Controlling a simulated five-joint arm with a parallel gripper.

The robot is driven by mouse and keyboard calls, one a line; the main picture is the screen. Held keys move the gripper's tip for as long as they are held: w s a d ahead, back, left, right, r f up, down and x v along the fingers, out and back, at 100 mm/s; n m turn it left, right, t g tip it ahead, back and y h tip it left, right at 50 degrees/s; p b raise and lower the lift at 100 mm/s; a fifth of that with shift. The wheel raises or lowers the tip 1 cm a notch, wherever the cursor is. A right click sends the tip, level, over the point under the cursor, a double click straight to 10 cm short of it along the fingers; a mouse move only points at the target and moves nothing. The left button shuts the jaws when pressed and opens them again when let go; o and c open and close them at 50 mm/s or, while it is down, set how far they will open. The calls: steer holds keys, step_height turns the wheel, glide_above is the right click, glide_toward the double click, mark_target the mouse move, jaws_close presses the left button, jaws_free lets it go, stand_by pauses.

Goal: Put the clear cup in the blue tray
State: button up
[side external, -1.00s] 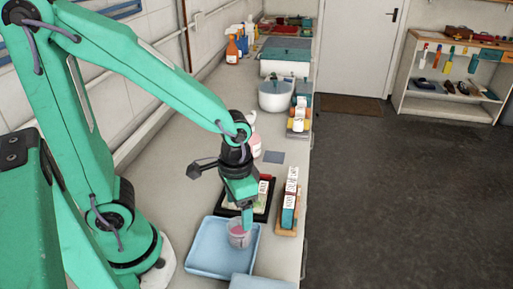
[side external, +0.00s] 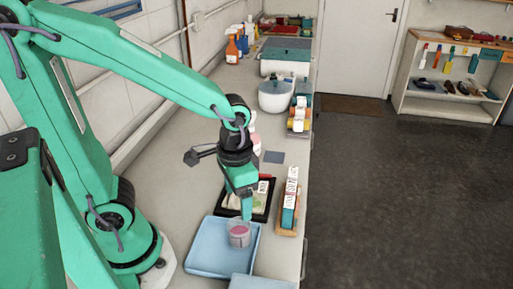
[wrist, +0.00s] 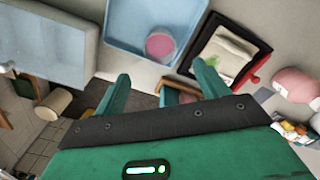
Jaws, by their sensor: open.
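The clear cup (side external: 239,235) stands upright inside the blue tray (side external: 206,259), near its far right part, with something pink in it. My gripper (side external: 247,215) is above the cup and slightly beyond it, apart from it and empty. In the wrist view my gripper (wrist: 162,86) has its two fingers spread wide with nothing between them. That view also shows the cup (wrist: 160,47) resting in the tray (wrist: 125,28), away from the fingertips.
A black-framed tray (wrist: 262,55) with a pale cloth lies just beyond the blue tray. A wooden holder with upright boxes (side external: 289,208) stands to the right, near the counter edge. A white pot (side external: 275,97) and spray bottles (side external: 232,47) stand farther back.

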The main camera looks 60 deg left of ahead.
steer(key=shift+r, duration=0.1)
steer(key=s+a+r+n+t, duration=0.1)
steer(key=a+r+t, duration=0.4)
steer(key=r, duration=0.6)
steer(key=shift+s+a+n+t, duration=0.3)
steer(key=shift+a+n, duration=0.1)
steer(key=shift+a, duration=0.2)
stand_by(0.6)
